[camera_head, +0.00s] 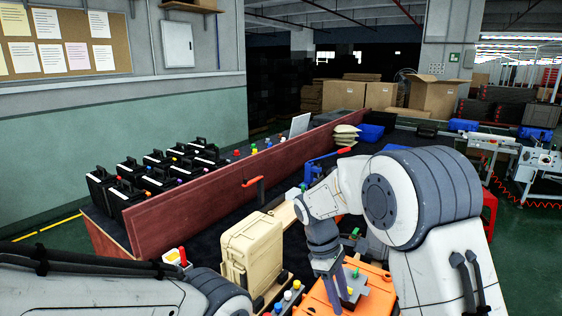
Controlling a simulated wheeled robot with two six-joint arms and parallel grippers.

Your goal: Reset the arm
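My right arm comes in from the right and bends down over the table. Its gripper (333,290) points down beside an orange case (372,298) at the bottom centre. A grey block with green and yellow knobs (354,284) is right next to the gripper, over the orange case. I cannot tell whether the fingers touch it or how far they are apart. My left arm lies low across the bottom left; its gripper is out of view. A beige case (251,250) stands upright between the two arms.
A red-brown board (215,192) runs diagonally along the dark table. Behind it stand several black cases (127,200) and small coloured knobs. Small knobbed pieces (287,297) lie beside the orange case. Cardboard boxes (433,97) and blue bins (371,132) are farther back.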

